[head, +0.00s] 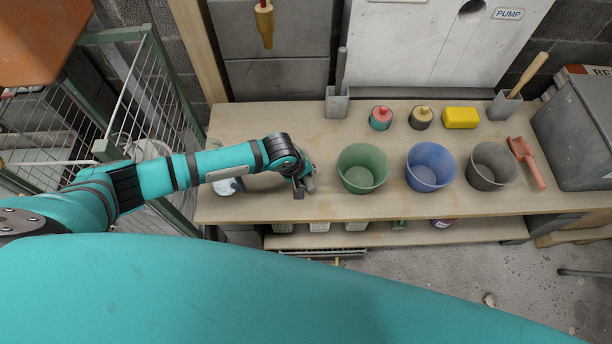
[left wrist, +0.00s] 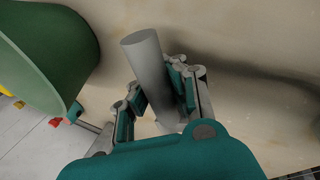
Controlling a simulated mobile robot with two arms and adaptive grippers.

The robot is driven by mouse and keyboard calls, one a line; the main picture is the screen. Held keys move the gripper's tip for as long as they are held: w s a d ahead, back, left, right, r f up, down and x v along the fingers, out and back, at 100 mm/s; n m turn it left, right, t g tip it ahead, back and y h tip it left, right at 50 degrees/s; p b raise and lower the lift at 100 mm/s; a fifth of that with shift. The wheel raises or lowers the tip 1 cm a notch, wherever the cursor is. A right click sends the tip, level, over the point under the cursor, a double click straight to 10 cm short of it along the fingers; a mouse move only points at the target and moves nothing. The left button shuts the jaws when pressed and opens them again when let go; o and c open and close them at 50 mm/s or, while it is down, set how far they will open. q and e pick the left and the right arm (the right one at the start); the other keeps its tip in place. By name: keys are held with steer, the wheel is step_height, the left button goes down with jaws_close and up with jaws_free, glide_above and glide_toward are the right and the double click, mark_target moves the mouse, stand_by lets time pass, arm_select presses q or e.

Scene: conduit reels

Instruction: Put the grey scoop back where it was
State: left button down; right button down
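My left gripper (head: 303,190) is low over the front left part of the bench, left of the green bucket. In the left wrist view the fingers (left wrist: 158,95) close on both sides of a plain grey round bar (left wrist: 146,58), which looks like the handle of the grey scoop. A grey end of it also shows beside the gripper in the head view (head: 310,184). The scoop's bowl is hidden, and I cannot tell whether it touches the bench. My right gripper is out of view.
Green (head: 363,169), blue (head: 430,167) and dark grey (head: 492,166) buckets stand in a row on the bench (head: 270,128). A pink scoop (head: 526,161) lies at the right. The back left is clear.

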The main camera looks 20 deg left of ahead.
arm_select(q)
steer(key=shift+f+b, duration=0.3)
steer(key=shift+f, duration=0.15)
steer(key=shift+f, duration=0.55)
steer(key=shift+s+f+b, duration=0.15)
steer(key=shift+f+b, duration=0.1)
steer(key=shift+b, duration=0.05)
steer(key=shift+s+a+f, duration=0.1)
steer(key=shift+f, duration=0.1)
steer(key=c, duration=1.6)
jaws_free()
steer(key=shift+f, duration=0.1)
steer(key=shift+o, duration=1.4)
steer(key=shift+f, duration=0.1)
